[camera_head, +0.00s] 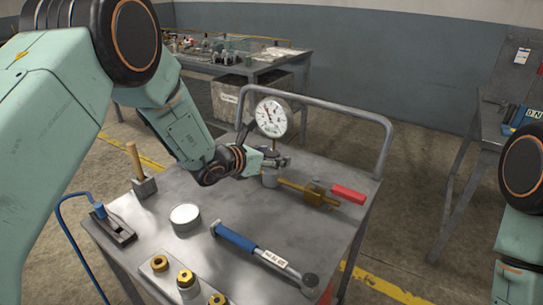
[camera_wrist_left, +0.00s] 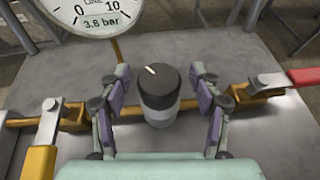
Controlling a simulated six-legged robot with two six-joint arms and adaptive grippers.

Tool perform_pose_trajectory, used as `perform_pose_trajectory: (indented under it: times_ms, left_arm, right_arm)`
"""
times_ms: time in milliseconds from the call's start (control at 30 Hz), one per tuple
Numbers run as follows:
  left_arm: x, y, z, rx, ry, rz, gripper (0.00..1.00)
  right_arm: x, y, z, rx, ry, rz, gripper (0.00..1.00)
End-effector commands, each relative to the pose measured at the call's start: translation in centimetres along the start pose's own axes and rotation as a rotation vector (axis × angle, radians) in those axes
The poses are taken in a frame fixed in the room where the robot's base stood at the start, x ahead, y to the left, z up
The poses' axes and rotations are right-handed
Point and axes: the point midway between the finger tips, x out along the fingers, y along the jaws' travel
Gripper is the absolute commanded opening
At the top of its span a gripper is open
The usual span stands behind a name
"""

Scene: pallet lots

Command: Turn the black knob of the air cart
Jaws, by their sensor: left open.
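The black knob (camera_wrist_left: 155,80) stands upright on a grey base in the left wrist view, with a white mark on its top pointing to the upper left. My left gripper (camera_wrist_left: 162,98) is open, with one finger on each side of the knob and a visible gap on both sides. My right gripper is out of view.
A brass pipe runs past the knob to a valve with a red handle (camera_head: 348,193). A yellow-handled valve (camera_wrist_left: 38,160) is at left in the wrist view. A rail (camera_head: 330,104) edges the cart.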

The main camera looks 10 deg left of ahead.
Motion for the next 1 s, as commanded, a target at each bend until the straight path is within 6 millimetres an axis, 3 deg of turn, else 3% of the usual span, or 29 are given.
perform_pose_trajectory:
  times_ms: [200, 833, 1000]
  left_arm:
    - [0.12, 0.02, 0.06, 0.000, 0.000, 0.000, 0.62]
    - [0.09, 0.00, 0.07, 0.001, -0.001, 0.000, 0.08]
    - [0.13, 0.05, 0.12, 0.007, -0.003, -0.016, 0.08]
  right_arm:
    - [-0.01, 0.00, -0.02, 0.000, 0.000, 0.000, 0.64]
    - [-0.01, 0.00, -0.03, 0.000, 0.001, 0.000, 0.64]
    - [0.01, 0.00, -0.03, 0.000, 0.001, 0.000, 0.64]
